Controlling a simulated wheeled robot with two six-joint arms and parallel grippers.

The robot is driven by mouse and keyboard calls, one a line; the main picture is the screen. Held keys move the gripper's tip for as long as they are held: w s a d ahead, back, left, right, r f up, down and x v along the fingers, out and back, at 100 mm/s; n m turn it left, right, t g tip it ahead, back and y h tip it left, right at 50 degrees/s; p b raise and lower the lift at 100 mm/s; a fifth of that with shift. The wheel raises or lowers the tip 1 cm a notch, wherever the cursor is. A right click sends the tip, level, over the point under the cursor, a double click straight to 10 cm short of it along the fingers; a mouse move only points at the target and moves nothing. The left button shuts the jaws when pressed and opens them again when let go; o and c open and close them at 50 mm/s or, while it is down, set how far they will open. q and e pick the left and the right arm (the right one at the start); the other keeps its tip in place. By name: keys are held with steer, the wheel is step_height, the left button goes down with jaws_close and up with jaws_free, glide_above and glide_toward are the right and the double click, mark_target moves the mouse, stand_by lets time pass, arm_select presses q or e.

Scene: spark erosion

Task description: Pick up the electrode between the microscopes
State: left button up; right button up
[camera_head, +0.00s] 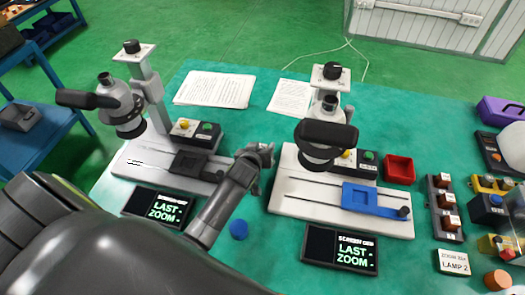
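Two white microscopes stand on the teal table, the left one (150,95) and the right one (327,125). My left gripper (260,154) is over the gap between them, beside the right microscope's base. Its fingers are small and seen from behind, so I cannot tell whether they are open or shut. I cannot make out an electrode at the fingers; the gripper and wrist cover that spot. A small blue round piece (239,229) lies on the table between the two bases, nearer to me and apart from the fingertips. My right gripper is not in view.
Display panels lie before the left microscope (160,207) and right microscope (340,248). A red tray (399,169) stands right of the right microscope. Small parts crowd the table's right side, with a lamp label (453,262). Paper sheets (215,89) lie behind.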

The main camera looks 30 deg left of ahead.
arm_select(q)
jaws_close()
steer(key=shift+r, duration=0.1)
